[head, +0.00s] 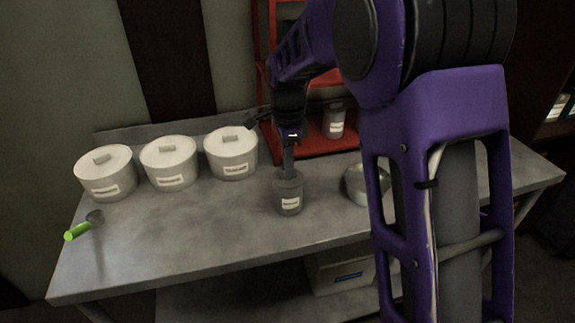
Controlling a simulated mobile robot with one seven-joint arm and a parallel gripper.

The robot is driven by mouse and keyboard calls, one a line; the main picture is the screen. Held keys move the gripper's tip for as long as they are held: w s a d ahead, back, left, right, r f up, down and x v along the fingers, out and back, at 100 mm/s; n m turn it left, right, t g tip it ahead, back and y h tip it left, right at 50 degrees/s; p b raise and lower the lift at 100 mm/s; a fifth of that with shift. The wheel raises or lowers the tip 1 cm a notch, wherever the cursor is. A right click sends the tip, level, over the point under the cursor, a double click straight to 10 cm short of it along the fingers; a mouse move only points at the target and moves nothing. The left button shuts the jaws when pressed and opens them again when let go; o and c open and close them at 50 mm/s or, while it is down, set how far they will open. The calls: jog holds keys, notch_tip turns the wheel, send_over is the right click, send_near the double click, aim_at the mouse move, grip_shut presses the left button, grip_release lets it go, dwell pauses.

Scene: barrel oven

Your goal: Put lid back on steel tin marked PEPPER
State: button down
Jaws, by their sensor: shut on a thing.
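A grey steel tin (289,205) with a small white label stands upright near the middle of the metal table. The label is too small to read. My gripper (288,172) points straight down over the tin and is shut on what looks like the lid (287,183), at the tin's top. Whether the lid is fully seated or slightly above the rim cannot be told.
Three white lidded pots, including the nearest one (231,155), stand in a row at the back left. A round metal container (357,183) sits to the right, partly behind my arm. A green-handled tool (77,231) lies at the left. The table's (190,245) front left is clear.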

dwell(0.4)
jog(key=c, duration=0.8)
grip_release()
jog(key=shift+c, duration=0.2)
jog(key=shift+o, duration=0.4)
jog(key=o, duration=0.4)
jog(key=shift+r+p, duration=3.1)
jog(key=shift+r, duration=0.4)
